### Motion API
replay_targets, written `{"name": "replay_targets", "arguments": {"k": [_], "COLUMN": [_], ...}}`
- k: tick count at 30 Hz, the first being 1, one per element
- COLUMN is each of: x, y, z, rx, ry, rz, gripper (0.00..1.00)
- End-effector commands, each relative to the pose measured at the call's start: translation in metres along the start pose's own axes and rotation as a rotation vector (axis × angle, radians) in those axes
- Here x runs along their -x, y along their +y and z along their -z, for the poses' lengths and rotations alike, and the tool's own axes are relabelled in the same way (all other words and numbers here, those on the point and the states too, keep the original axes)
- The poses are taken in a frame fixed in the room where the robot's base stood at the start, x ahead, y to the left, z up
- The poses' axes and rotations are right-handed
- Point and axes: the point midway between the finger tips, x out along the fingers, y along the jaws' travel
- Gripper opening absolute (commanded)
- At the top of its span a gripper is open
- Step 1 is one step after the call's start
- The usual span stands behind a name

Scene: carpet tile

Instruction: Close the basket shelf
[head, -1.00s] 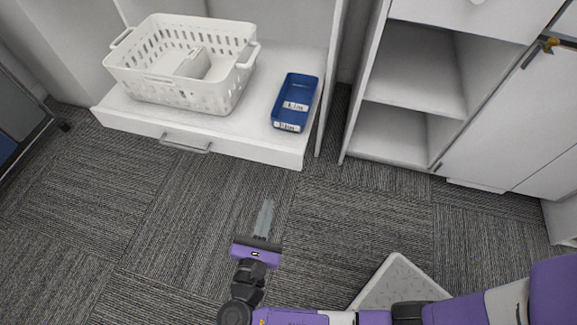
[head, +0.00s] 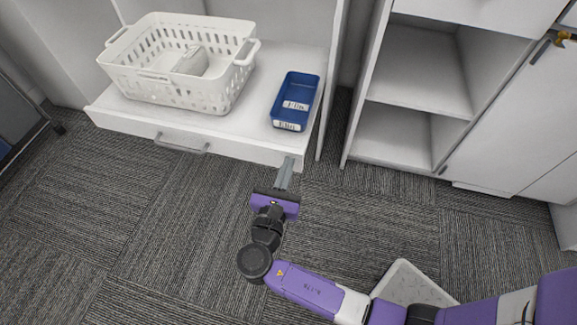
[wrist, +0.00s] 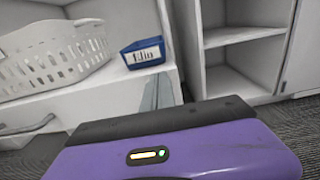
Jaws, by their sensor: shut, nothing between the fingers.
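The basket shelf (head: 238,120) is a white pull-out shelf with a grey bar handle (head: 181,145) on its front; it stands out from the white cabinet. A white slotted basket (head: 150,88) and a blue bin (head: 296,100) sit on it. My gripper (head: 288,163) is shut and empty, its grey fingertips at the right end of the shelf's front face. In the wrist view the fingers (wrist: 157,93) overlap the shelf front (wrist: 100,105), below the blue bin (wrist: 143,53). I cannot tell whether they touch it.
An open white cabinet (head: 415,70) with inner shelves stands to the right, with a closed door (head: 510,125) beside it. Dark carpet tile (head: 130,220) in front of the shelf is clear. A dark panel (head: 20,100) stands at the far left.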

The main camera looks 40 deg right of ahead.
Motion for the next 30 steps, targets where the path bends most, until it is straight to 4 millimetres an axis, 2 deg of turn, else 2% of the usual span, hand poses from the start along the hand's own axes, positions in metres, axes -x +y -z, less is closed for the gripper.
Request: {"name": "replay_targets", "arguments": {"k": [6, 20, 26, 30], "x": [-0.012, -0.016, -0.040, -0.070], "y": [0.000, 0.000, -0.001, -0.002], "z": [0.000, -0.001, -0.003, -0.004], "rx": [0.000, 0.000, 0.001, -0.001], "ry": [0.000, 0.000, 0.000, -0.001], "rz": [0.000, 0.001, 0.003, 0.006], "gripper": [0.00, 0.00, 0.00, 0.00]}}
